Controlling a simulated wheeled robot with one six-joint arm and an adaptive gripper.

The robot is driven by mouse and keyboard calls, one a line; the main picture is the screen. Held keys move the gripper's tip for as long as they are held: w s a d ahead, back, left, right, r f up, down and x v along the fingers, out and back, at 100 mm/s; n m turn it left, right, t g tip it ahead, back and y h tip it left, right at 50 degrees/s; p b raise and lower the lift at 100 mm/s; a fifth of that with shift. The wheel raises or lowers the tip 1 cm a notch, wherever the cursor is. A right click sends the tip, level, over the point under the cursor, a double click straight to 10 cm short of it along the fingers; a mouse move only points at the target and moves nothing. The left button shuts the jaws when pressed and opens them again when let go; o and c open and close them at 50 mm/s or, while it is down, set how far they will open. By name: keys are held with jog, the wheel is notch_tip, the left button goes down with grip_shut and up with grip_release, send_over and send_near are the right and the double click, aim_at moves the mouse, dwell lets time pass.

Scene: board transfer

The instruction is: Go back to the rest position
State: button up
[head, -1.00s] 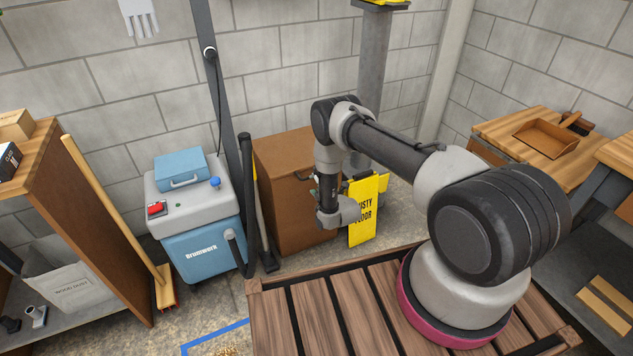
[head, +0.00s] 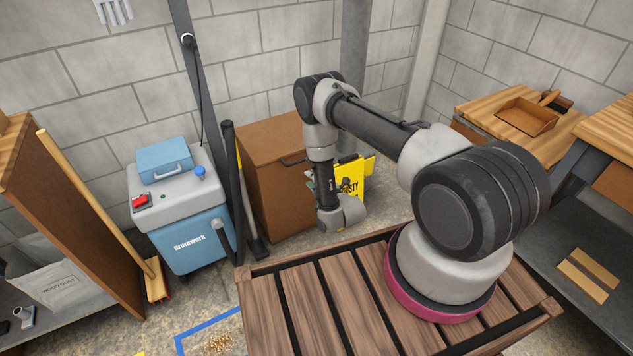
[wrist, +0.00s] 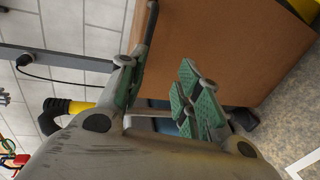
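My gripper (wrist: 160,90) shows in the wrist view with its two green-padded fingers apart and nothing between them. In the head view my arm reaches out over the slatted wooden deck, elbow raised and forearm hanging down. There the gripper is mostly hidden behind my wrist, in front of the brown cabinet (head: 262,160) and the yellow sign (head: 353,180). The cabinet also shows in the wrist view (wrist: 225,45), beyond the fingers. Light wooden boards (head: 588,275) lie at the far right on a grey surface.
A blue and grey machine (head: 190,240) stands left of the cabinet, beside a black-handled tool. A broom (head: 100,205) leans on a shelf at the left. A blue floor outline (head: 200,325) surrounds some debris.

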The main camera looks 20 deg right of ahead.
jog(key=shift+v, duration=1.15)
